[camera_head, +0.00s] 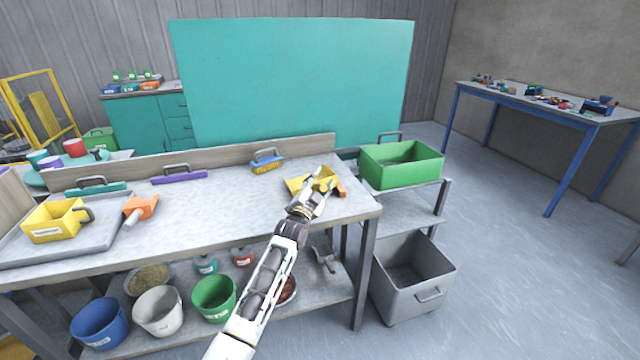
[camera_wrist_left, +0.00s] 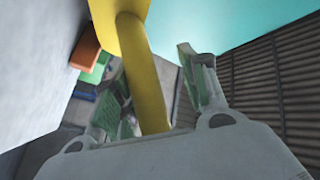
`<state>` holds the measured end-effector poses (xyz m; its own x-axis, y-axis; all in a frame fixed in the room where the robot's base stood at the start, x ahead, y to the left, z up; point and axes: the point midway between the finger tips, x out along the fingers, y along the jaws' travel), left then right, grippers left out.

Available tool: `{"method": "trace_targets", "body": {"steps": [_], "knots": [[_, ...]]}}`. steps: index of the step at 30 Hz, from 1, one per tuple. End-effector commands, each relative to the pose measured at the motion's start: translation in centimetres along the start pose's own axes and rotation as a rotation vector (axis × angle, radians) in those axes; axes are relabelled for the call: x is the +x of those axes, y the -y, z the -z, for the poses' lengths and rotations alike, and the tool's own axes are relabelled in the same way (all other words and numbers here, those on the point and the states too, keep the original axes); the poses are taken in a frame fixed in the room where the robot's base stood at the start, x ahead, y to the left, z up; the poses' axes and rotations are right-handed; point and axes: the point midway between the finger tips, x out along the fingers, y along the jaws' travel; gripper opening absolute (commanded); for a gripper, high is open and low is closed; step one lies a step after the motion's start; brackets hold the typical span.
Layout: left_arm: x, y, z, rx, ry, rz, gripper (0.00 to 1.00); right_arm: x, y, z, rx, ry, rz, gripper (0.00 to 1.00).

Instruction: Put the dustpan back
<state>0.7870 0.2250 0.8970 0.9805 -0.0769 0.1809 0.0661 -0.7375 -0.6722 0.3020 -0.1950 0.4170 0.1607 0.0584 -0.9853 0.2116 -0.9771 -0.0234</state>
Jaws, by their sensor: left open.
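The yellow dustpan (camera_head: 295,185) is on the grey workbench near its right end, partly hidden by my left gripper (camera_head: 319,181). In the left wrist view, the dustpan's yellow handle (camera_wrist_left: 143,75) runs between the two spread fingers of my left gripper (camera_wrist_left: 155,98). The jaws are open around the handle; I cannot tell whether either finger touches it. My right gripper does not show in either view.
An orange block (camera_head: 341,189) lies just right of the dustpan. A blue and yellow brush (camera_head: 267,162) stands behind it by the backboard. A green crate (camera_head: 402,164) is on a lower stand past the bench's right end. The bench middle (camera_head: 215,205) is clear.

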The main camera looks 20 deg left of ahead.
Motion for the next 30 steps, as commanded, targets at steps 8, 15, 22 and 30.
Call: {"method": "trace_targets", "body": {"steps": [8, 15, 22, 30], "knots": [[-1.1, 0.4, 0.3, 0.0, 0.0, 0.0, 0.43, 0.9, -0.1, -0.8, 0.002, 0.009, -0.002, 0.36], [-3.1, 0.4, 0.4, 0.001, 0.0, 0.0, 0.43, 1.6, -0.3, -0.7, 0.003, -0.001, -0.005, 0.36], [-5.0, 0.4, 0.3, 0.001, 0.0, 0.0, 0.43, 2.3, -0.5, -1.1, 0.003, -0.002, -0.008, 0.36], [-7.3, 0.3, 0.3, 0.0, 0.001, 0.0, 0.43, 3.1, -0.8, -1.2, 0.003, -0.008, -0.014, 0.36]]}}
